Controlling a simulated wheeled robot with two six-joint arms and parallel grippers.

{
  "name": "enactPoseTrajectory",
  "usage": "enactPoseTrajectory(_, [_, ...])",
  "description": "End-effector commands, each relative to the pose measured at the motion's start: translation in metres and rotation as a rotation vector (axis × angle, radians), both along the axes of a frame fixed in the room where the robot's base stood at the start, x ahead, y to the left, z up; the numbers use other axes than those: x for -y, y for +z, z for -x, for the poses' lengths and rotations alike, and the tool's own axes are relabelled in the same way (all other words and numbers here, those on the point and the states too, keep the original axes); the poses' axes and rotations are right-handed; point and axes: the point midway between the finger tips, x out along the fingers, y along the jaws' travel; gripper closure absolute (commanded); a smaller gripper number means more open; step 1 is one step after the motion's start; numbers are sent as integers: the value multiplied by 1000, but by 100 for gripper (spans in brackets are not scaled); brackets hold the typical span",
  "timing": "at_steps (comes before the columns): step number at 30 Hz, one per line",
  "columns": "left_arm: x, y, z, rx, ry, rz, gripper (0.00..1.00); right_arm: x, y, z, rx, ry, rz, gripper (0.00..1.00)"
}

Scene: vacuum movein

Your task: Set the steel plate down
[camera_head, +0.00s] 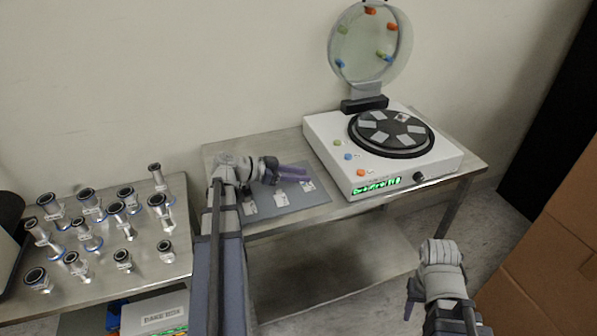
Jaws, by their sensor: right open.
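My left gripper (290,172) is above the back part of a grey mat (312,200) on the middle table. Its purple fingers point right, and I cannot tell whether they are open or shut or hold a plate. Three small pale plates lie along the mat: one at the left (250,208), one in the middle (281,199) and one at the right (307,186). I cannot tell which is the steel plate. More pale plates (371,127) lie on the black turntable (390,150) of the white machine. My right gripper (410,306) is open, low in front of the table.
The white machine (330,150) has a raised round clear lid (362,45) and stands on the right of the table (225,150). At left, a steel table (110,275) holds several metal flanged fittings (90,203). Cardboard boxes (550,245) stand at the right.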

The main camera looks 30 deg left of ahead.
Motion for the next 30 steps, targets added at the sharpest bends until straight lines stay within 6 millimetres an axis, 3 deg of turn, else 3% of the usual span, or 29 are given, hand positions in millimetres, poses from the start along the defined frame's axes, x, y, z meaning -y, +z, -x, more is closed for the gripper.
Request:
enactPoseTrajectory(3, [-9,11,23,-13,2,11,65,0,12,0,0,0,0,50])
enactPoseTrajectory(15, [-60,44,73,-6,4,11,65,0,44,0,0,0,0,50])
enactPoseTrajectory(30, [-72,49,85,-5,2,9,65,0,49,0,0,0,0,50])
